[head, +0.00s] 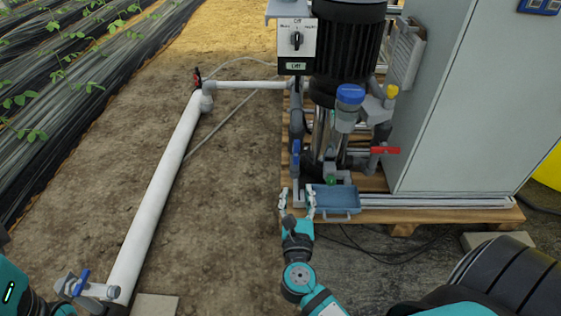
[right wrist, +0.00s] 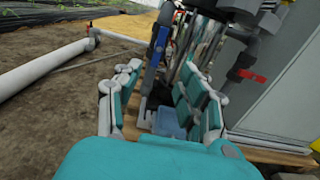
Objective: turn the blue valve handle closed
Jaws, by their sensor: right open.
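A blue valve handle (head: 296,158) stands upright at the left side of the pump skid, seemingly along a vertical grey pipe. In the right wrist view the blue handle (right wrist: 156,50) rises beyond the fingers, nearer the left one. My right gripper (head: 297,197) is open and empty, pointing at the skid just below and in front of the handle. Its two padded fingers (right wrist: 165,88) are spread, with no contact visible. A second blue handle (head: 82,283) sits on a fitting at the near end of the white pipe. My left arm shows at the lower left corner; its gripper is out of view.
A blue tray (head: 337,200) lies right of the right gripper on the wooden pallet (head: 400,222). Bare soil left of the skid is free up to the white pipe (head: 160,190).

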